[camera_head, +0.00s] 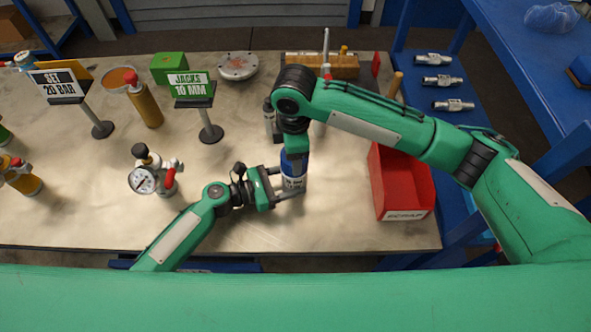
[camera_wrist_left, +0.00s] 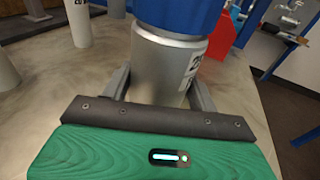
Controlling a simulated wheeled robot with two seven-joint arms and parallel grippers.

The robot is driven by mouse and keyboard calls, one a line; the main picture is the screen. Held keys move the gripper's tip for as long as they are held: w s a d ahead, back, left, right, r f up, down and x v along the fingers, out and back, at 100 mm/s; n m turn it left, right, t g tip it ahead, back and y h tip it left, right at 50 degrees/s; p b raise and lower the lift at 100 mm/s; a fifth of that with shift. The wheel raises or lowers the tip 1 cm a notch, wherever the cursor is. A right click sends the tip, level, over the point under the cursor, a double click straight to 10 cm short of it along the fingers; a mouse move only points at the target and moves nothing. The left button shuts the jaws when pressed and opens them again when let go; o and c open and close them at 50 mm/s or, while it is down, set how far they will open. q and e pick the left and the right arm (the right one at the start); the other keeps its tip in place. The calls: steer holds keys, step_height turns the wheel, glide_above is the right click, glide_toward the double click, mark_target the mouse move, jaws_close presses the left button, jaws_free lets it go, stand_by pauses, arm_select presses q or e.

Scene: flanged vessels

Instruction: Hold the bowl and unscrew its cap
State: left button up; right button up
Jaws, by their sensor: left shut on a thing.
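The bowl is a silver cylinder with a white label (camera_wrist_left: 165,68), upright on the bench, with a blue cap (camera_wrist_left: 180,12) on top. In the head view the blue part (camera_head: 293,164) shows just below my right arm's wrist. My left gripper (camera_head: 288,184) comes in from the left, low down, shut on the bowl; its fingers flank the silver body in the left wrist view (camera_wrist_left: 160,92). My right arm reaches over from the right and points down above the cap. Its wrist hides the right fingers, so their state and any contact with the cap are unclear.
A red scrap bin (camera_head: 404,184) stands to the right. A pressure gauge assembly (camera_head: 150,174) stands left of my left gripper. Sign stands (camera_head: 209,130), an orange cylinder (camera_head: 145,103) and a wooden rack (camera_head: 340,66) are farther back. The front bench strip is mostly clear.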

steer(key=shift+r, duration=0.25)
steer(key=shift+r, duration=3.45)
arm_select(q)
steer(key=o, duration=1)
steer(key=v, duration=1.2)
